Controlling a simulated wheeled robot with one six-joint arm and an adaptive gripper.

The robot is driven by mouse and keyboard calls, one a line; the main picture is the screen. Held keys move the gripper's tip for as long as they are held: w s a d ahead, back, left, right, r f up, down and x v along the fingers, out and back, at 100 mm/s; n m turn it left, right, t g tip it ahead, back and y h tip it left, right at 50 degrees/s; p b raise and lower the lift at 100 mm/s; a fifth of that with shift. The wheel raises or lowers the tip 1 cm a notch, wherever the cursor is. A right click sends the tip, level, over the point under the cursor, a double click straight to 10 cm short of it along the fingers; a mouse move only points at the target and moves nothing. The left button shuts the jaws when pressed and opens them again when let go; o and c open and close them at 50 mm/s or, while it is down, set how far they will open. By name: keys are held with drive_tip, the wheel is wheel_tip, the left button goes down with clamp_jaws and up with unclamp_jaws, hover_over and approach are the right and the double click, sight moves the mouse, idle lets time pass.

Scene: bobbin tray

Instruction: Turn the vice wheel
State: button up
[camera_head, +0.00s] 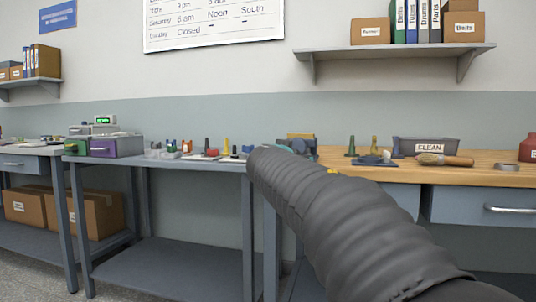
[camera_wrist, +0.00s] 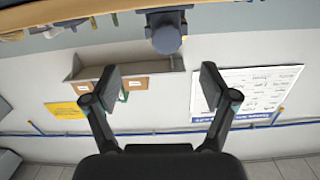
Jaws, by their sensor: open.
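In the head view, a blue-grey metal thing that looks like the vice (camera_head: 300,138) stands at the left end of the wooden bench, partly hidden behind my arm. In the wrist view, which is upside down, a blue-grey body with a rounded end, likely the same vice (camera_wrist: 166,38), hangs from the bench edge at the top centre. I cannot tell its wheel apart clearly. My gripper (camera_wrist: 161,84) is open and empty, its fingers wide apart. The vice shows above the gap between them, apart from both fingers. My gripper is hidden in the head view.
The wooden bench (camera_head: 489,160) holds a grey CLEAN bin (camera_head: 428,147), a brush (camera_head: 445,160) and small tools. A grey bench (camera_head: 200,165) with small parts stands left of it. A wall shelf (camera_head: 400,50) with boxes and binders hangs above.

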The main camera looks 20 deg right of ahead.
sight(297, 147)
drive_tip(key=shift+t, duration=0.4)
drive_tip(key=p+x, duration=0.1)
drive_tip(key=x, duration=0.4)
drive_tip(key=p+x, duration=0.1)
drive_tip(key=x, duration=0.4)
drive_tip(key=r+p+x, duration=0.1)
drive_tip(key=x, duration=0.4)
drive_tip(key=shift+w+a+r, duration=0.1)
drive_tip(key=shift+w+a, duration=0.15)
drive_tip(key=shift+a, duration=0.05)
drive_tip(key=c, duration=1.2)
